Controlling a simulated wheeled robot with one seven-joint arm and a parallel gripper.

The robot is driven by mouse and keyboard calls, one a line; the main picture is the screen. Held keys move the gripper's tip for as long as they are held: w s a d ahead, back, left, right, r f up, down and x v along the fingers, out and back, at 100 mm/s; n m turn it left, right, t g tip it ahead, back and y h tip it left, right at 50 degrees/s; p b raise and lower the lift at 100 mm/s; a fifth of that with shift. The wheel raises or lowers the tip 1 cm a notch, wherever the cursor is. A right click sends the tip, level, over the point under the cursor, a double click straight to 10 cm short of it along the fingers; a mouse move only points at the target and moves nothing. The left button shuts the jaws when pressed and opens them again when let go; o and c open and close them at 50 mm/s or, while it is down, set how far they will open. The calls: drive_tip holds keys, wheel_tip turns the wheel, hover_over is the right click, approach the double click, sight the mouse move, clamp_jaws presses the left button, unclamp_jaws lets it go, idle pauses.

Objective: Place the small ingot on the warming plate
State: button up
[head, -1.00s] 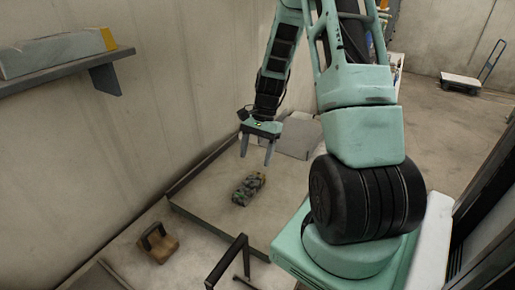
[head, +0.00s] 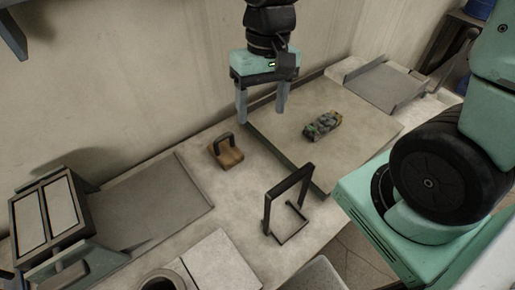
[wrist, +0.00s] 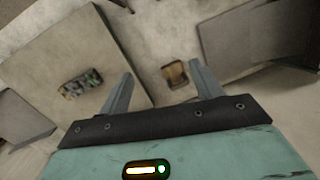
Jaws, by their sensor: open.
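A small mottled dark grey-green block (head: 322,124), seemingly the small ingot, lies on a large flat beige board (head: 360,140) with a raised edge. It also shows in the wrist view (wrist: 80,84). I cannot tell for certain which surface is the warming plate; a flat grey plate (head: 145,203) lies at the left and another grey plate with raised sides (head: 380,86) at the back right. My gripper (head: 262,118) is open and empty, pointing down, left of the mottled block and apart from it. Its two fingers show in the wrist view (wrist: 160,70).
A brown block with a dark handle (head: 227,152) stands left of the board, near below my gripper. A dark upright frame (head: 288,200) stands at the board's front edge. A framed two-panel box (head: 48,220) stands at far left. A round ring-topped vessel (head: 163,281) is at the front.

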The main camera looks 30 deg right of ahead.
drive_tip(key=s+a+r+n+t, duration=0.1)
drive_tip(key=s+a+n, duration=0.6)
drive_tip(key=s, duration=0.4)
drive_tip(key=shift+a+r+n+h, duration=0.15)
drive_tip(key=shift+r+n+h, duration=0.25)
drive_tip(key=shift+n, duration=0.2)
